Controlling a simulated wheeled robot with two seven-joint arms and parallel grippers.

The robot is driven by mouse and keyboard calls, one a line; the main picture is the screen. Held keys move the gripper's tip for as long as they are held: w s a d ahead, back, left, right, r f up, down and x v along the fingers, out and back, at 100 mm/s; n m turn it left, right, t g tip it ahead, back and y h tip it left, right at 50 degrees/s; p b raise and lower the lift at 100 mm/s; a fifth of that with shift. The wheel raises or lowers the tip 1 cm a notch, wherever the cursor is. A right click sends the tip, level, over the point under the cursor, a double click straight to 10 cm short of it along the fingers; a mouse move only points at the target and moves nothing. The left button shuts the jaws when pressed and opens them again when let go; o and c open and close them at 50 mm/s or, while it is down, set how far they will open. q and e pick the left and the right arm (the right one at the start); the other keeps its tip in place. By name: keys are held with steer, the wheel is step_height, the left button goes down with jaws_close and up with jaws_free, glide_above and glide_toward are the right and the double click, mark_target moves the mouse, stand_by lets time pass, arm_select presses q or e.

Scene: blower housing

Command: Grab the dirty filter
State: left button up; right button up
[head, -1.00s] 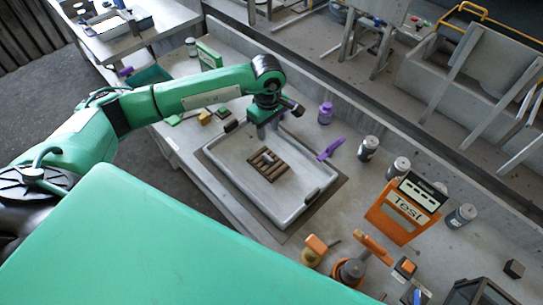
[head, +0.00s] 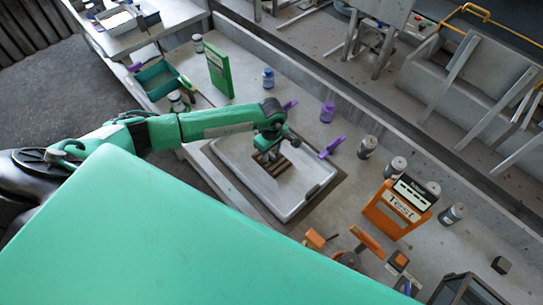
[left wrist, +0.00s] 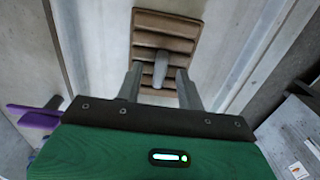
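The dirty filter is a brown slatted panel (head: 283,166) with a grey raised grip in its middle. It lies in the pale grey tray-like housing (head: 312,201). In the left wrist view the filter (left wrist: 147,25) shows with its grey grip (left wrist: 161,66) upright. My left gripper (head: 268,155) is above the filter, partly covering it in the head view. Its two fingers (left wrist: 157,84) are apart, one on each side of the grip, with gaps between. I cannot tell how far down around the grip they reach. My right gripper is not in view.
An orange "Test" holder (head: 397,209) and several grey jars stand right of the housing. A green board (head: 218,70) and a teal bin (head: 158,80) are at the back left. Purple clamps (head: 333,147) lie by the housing's far side. A low wall runs along the bench.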

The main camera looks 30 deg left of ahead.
arm_select(q)
steer(key=shift+f, duration=0.2)
jaws_close()
steer(key=shift+r, duration=0.1)
